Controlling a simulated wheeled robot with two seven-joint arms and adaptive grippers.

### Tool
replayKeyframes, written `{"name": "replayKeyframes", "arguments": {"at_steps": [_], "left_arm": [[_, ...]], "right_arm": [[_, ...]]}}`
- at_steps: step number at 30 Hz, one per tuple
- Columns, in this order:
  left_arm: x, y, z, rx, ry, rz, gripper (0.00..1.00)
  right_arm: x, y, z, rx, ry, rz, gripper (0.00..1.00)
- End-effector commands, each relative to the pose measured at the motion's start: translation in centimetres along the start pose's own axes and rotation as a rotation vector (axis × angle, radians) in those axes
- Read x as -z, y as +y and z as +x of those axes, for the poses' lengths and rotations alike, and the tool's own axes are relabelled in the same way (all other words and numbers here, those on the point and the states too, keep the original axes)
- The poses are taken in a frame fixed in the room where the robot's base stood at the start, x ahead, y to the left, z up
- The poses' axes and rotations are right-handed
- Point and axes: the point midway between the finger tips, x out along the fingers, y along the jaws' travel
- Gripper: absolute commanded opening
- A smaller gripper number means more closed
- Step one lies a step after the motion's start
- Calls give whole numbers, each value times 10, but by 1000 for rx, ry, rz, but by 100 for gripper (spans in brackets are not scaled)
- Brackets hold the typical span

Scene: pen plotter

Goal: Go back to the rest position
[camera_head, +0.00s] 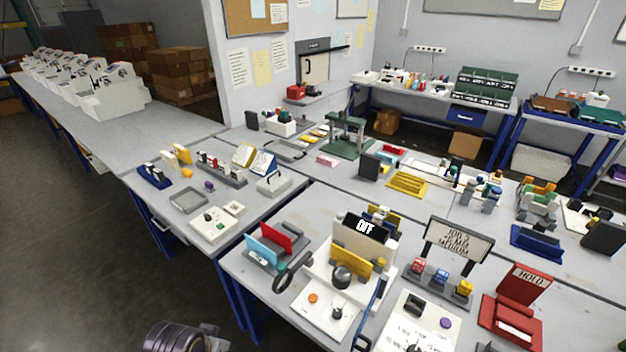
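Neither of my grippers shows clearly in the head view. A dark metallic rounded link of my own arm shows at the bottom edge, left of centre, in front of the table. No fingertips can be made out there, and nothing held is visible. The pen plotter station (345,262) with a black display reading "OFF" stands on the near grey table (262,282).
The near table holds a red and blue holder (268,246), a white control panel (325,312), a "JOB" sign (459,241) and a red "HOLD" stand (520,285). More benches (160,125) stand behind. The floor (70,230) at left is clear.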

Motion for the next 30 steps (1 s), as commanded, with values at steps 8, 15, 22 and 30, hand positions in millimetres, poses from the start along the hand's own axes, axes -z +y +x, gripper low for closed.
{"name": "replayKeyframes", "arguments": {"at_steps": [8, 15, 22, 30], "left_arm": [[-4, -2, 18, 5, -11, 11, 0], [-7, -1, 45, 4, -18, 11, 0], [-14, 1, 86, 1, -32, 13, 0], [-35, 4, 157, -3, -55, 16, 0]], "right_arm": [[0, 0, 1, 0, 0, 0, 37], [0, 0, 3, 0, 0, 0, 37], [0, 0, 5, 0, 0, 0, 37], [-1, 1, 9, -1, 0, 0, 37]]}}
